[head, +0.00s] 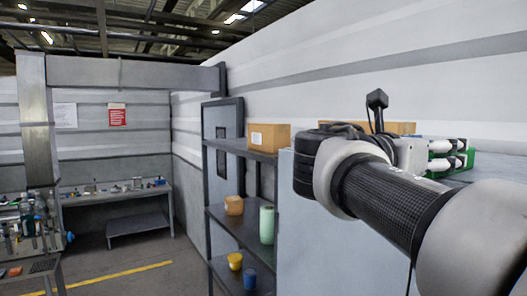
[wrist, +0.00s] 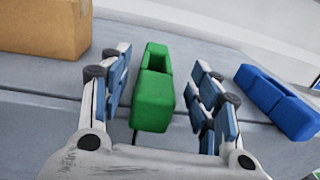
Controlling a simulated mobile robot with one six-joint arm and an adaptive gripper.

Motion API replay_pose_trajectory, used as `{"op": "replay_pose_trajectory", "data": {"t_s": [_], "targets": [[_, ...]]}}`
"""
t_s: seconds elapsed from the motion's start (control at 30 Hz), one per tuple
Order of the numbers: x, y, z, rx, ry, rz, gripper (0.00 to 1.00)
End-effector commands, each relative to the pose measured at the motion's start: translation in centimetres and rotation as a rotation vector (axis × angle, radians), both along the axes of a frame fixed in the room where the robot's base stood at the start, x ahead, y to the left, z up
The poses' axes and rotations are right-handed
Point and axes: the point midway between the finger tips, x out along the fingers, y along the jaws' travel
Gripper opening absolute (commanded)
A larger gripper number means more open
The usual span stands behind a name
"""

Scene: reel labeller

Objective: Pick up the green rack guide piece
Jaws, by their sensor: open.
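The green rack guide piece (wrist: 153,103) lies on a grey surface in the wrist view. It is a blocky green part with a slot near its far end. My gripper (wrist: 161,80) is open, with one blue-padded finger on each side of the piece and a visible gap to each. In the head view my gripper (head: 440,155) is at the right, near the grey top, partly hidden by my arm. A bit of green (head: 472,158) shows beside the fingers there; I cannot tell whether it is the piece.
A blue block-like piece (wrist: 275,100) lies to the right of my gripper. A cardboard box (wrist: 45,25) stands at the upper left on the grey surface (wrist: 50,118). In the head view, a shelf (head: 240,150) with a box and containers stands left of my arm.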

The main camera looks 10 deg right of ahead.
Motion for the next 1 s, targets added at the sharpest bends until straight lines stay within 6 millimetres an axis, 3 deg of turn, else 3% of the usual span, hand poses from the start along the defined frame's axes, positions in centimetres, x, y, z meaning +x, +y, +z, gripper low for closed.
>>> {"op": "replay_pose_trajectory", "data": {"t_s": [0.23, 0.57, 1.0], "targets": [[1.4, -3.5, -0.2, -0.001, 0.003, -0.006, 0.57], [1.7, -4.2, -0.4, 0.0, 0.0, -0.001, 0.57], [1.7, -4.2, -0.4, 0.0, 0.001, -0.001, 0.28]]}}
